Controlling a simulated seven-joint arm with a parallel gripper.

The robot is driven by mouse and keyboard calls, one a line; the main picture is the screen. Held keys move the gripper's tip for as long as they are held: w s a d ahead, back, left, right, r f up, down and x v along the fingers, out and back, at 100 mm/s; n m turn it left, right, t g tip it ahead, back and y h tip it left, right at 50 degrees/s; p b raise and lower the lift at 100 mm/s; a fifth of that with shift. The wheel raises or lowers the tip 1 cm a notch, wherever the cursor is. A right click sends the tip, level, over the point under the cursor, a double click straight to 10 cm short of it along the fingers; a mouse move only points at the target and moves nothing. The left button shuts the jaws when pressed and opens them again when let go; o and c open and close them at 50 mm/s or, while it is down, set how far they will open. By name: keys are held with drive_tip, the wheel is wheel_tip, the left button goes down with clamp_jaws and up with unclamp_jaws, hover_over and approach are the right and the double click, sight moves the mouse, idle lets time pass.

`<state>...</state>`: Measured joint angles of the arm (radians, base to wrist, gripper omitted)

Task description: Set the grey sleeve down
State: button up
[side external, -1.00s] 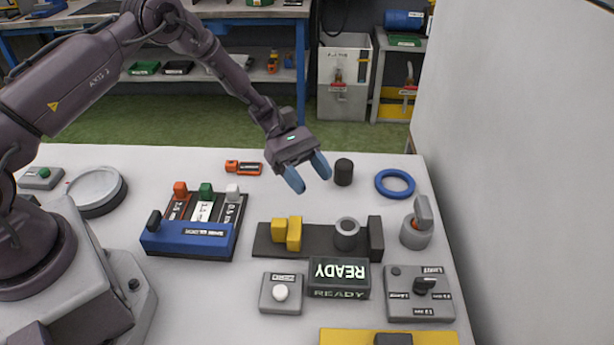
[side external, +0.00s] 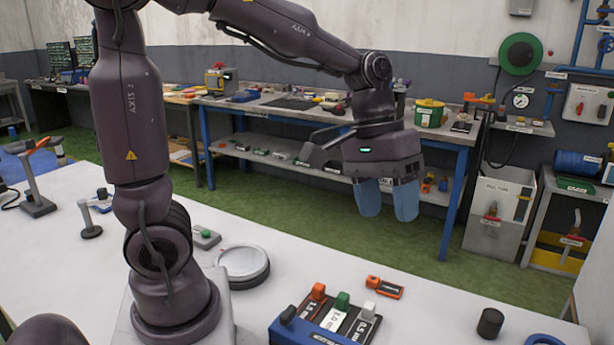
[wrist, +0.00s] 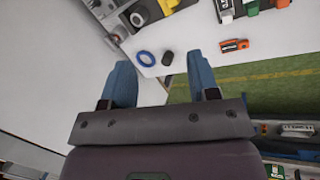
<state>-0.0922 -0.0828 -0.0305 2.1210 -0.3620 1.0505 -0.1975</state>
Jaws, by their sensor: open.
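In the wrist view my gripper (wrist: 160,65) is also open and empty, well away from the sleeve.
A black cylinder (side external: 490,323) and a blue ring (wrist: 146,58) lie on the white table near its edge. An orange tool (side external: 384,287) lies beside a blue rack (side external: 310,335) with coloured knobs. A round dish (side external: 243,263) stands near my base. Green floor and benches lie beyond.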

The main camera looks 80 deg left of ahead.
drive_tip(key=s+a+r+m+t+y, duration=0.3)
drive_tip(key=s+m+t, duration=0.1)
drive_tip(key=s, duration=0.6)
drive_tip(key=shift+s+a+m, duration=0.15)
drive_tip(key=shift+a+m, duration=0.05)
drive_tip(key=shift+m, duration=0.3)
